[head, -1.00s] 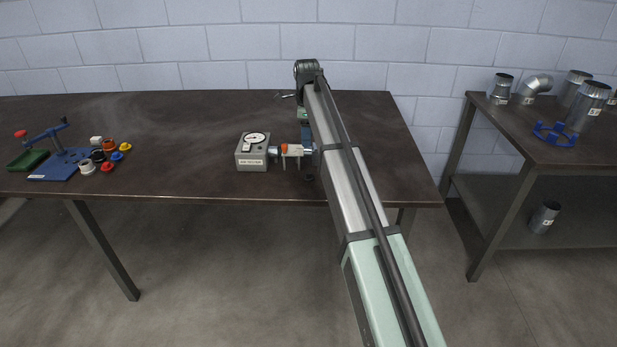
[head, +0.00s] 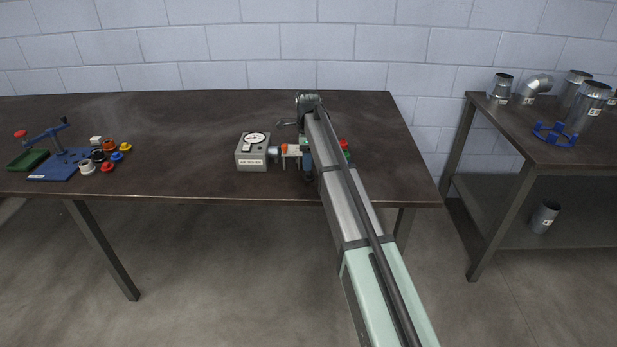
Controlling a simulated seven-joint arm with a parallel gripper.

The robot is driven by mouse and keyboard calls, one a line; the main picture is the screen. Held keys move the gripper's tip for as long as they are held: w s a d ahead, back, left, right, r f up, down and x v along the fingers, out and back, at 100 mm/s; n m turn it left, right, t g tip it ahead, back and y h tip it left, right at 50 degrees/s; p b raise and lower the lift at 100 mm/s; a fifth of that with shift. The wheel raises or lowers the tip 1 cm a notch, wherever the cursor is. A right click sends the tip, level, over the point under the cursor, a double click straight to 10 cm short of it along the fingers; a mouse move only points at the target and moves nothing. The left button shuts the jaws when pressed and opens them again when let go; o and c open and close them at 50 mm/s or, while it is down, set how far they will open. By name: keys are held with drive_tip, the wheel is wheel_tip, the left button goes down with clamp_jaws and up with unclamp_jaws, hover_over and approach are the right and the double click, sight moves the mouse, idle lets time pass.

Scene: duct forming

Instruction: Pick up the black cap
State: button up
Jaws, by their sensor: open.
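The black cap (head: 98,155) is a small dark piece in a cluster of coloured caps on the left part of the table, partly crowded by its neighbours. Much of my wrist is hidden behind my arm.
Around the cap are white (head: 86,167), orange (head: 109,145), red (head: 107,167), blue (head: 117,156) and yellow (head: 126,147) caps. A blue stand (head: 60,165) is left of them. A grey gauge box (head: 252,160) stands between them and my arm. The table (head: 190,125) is bare behind.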

sight(309, 175)
drive_tip(key=shift+d+f, duration=0.2)
drive_tip(key=shift+f, duration=2.15)
drive_tip(key=shift+c, duration=0.4)
clamp_jaws()
